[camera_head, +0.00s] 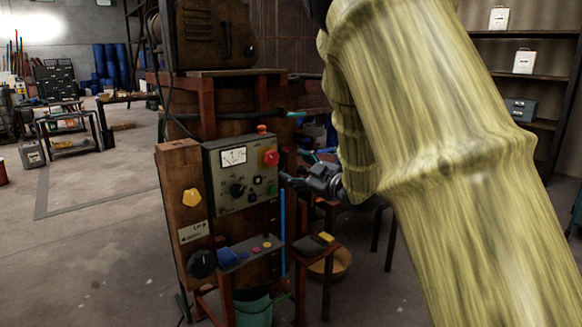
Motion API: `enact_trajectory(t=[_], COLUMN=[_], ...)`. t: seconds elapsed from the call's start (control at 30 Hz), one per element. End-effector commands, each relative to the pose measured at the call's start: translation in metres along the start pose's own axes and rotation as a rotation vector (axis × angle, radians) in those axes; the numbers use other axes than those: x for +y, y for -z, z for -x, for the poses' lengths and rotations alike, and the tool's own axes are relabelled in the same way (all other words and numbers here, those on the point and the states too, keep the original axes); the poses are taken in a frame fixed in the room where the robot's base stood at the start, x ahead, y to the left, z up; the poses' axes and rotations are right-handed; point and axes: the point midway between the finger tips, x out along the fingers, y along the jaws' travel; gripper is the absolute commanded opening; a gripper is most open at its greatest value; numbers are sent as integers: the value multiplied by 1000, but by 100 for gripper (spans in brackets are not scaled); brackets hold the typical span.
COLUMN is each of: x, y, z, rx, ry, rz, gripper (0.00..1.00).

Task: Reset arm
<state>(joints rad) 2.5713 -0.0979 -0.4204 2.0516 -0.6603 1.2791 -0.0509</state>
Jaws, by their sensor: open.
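My arm, with a pale yellow wood-like surface, fills the right half of the head view and bends down to my gripper (291,181). The gripper is small and dark, open, with its fingers pointing left. It is close to the right side of a grey control box (238,185) in the picture. I cannot tell whether it touches the box. Nothing shows between its fingers. The box carries a white dial gauge (233,156), a black knob (237,190) and a red knob (271,157). My arm hides part of what lies behind it.
A wooden vat (228,97) on a rusty frame stands behind the box. A small shelf (250,251) with coloured items and a green bucket (253,309) are below. The floor at left (90,235) is clear.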

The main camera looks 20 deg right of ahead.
Motion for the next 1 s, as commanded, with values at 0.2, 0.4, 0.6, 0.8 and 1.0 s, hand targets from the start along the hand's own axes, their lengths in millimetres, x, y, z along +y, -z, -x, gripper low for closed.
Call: enact_trajectory(t=[0.2,0.4,0.6,0.8,1.0], x=[0,0,-4,-50,-127], y=[0,0,-5,-60,-144], z=[4,4,4,8,31], rx=[0,0,-9,-117,-305], ry=[0,0,2,15,36], rz=[0,0,-8,-93,-226], gripper=[66,66,66,66,66])
